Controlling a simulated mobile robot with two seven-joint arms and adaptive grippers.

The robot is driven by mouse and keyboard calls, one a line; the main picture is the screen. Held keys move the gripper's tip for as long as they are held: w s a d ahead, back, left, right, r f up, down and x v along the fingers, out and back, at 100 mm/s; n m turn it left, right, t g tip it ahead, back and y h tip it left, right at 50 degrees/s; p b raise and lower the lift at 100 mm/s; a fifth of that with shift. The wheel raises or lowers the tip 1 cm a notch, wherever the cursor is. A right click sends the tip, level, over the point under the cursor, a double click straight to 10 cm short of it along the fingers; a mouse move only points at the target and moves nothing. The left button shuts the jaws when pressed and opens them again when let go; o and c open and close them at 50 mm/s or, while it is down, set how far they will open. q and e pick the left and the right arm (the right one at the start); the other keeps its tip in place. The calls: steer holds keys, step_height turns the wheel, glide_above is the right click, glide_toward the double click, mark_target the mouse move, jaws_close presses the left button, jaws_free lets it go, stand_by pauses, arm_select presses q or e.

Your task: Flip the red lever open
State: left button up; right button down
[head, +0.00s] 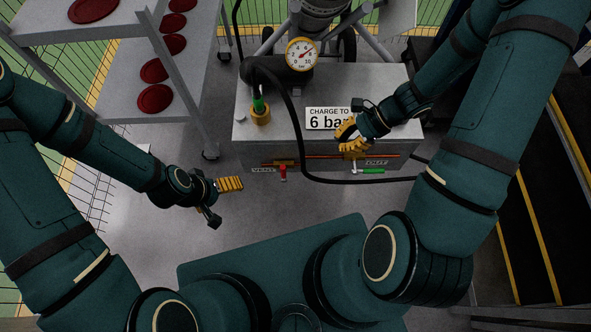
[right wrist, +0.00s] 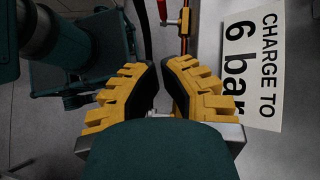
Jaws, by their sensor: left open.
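The red lever (head: 283,172) hangs from the front face of the grey box (head: 330,88), at the left end of an orange pipe marked VENT and OUT. It shows at the top of the right wrist view (right wrist: 163,11). My right gripper (head: 348,141) is in front of the "CHARGE TO 6 bar" sign, right of and above the red lever, apart from it. Its fingertips (right wrist: 160,67) are partly apart with nothing between them. My left gripper (head: 230,186) is open, left of the lever over bare floor; one finger hides most of the other.
A green-handled lever (head: 370,171) sits at the OUT end. A black hose (head: 300,150) loops down past the box front between the levers. A gauge (head: 301,53) stands on top. A shelf rack (head: 165,75) with red discs is left; floor before the box is clear.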

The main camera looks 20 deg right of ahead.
mark_target(285, 177)
steer(key=b+x, duration=0.5)
steer(key=x, duration=1.2)
steer(key=shift+a+f, duration=0.2)
steer(key=shift+f, duration=0.05)
